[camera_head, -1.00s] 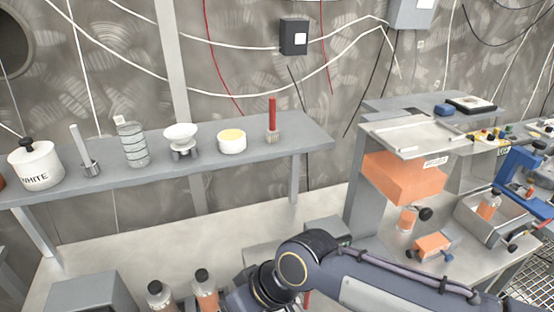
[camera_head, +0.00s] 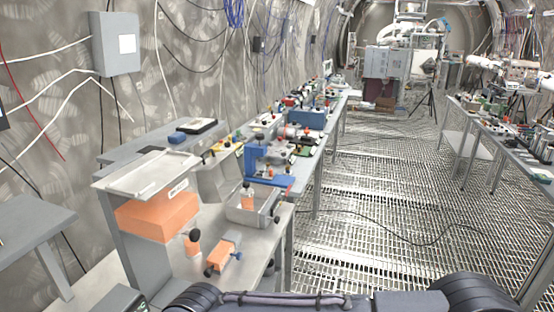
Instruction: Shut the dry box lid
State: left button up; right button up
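I cannot tell for sure which thing is the dry box. An open grey metal box (camera_head: 238,212) stands on the bench at the centre left, with an orange item low inside it. A flat pale tray-like panel (camera_head: 140,176) with a small label lies level above an orange block (camera_head: 158,216); the label is too small to read. No clearly raised lid shows. Dark links of my arm cross the bottom of the view, and neither gripper shows.
A long bench (camera_head: 318,128) runs back along the left wall. The grated floor (camera_head: 385,215) to the right is largely open, crossed by a cable.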

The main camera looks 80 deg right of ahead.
aim_at(216, 178)
jog(key=z, duration=2.15)
jog(key=i+l+z, duration=0.35)
jog(key=i, duration=0.15)
jog(key=i+l+z, duration=0.1)
jog(key=i+z, duration=0.3)
jog(key=i+l, duration=0.1)
jog(key=i, duration=0.8)
jog(key=i+l+u, duration=0.15)
jog(key=i+u, duration=0.3)
jog(key=i+l+u, duration=0.25)
jog(key=u, duration=0.25)
jog(key=i+l+u, duration=0.15)
jog(key=l+u, duration=0.3)
jog(key=i+l+u, duration=0.1)
jog(key=l+u, duration=0.2)
jog(key=u, duration=0.15)
jog(key=i+j, duration=0.1)
jog(key=i, duration=0.15)
